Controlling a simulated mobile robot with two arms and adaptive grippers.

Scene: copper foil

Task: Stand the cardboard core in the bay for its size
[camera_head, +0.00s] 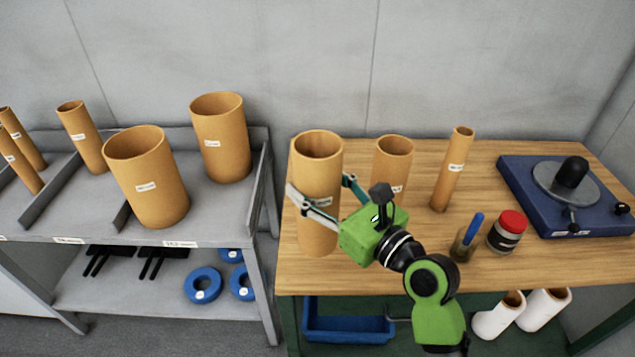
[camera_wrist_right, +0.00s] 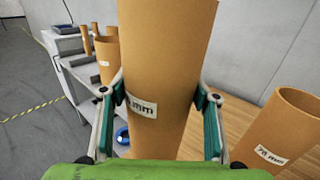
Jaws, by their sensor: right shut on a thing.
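A wide tan cardboard core (camera_head: 317,165) stands upright at the left end of the wooden table. My right gripper (camera_head: 320,195) is shut on this core, one finger on each side. In the right wrist view the core (camera_wrist_right: 165,50) fills the space between the fingers, and its white label is partly hidden by a finger. I cannot tell whether its base touches the table. The grey rack (camera_head: 60,205) at left has bays split by low dividers. My left gripper is not in view.
On the table (camera_head: 400,270) are a medium core (camera_head: 394,155), a thin core (camera_head: 453,170), a cup with a blue pen (camera_head: 464,248), a red-lidded jar (camera_head: 506,232) and a blue device (camera_head: 550,205). A narrow gap separates rack and table. Blue rings (camera_head: 202,285) lie below.

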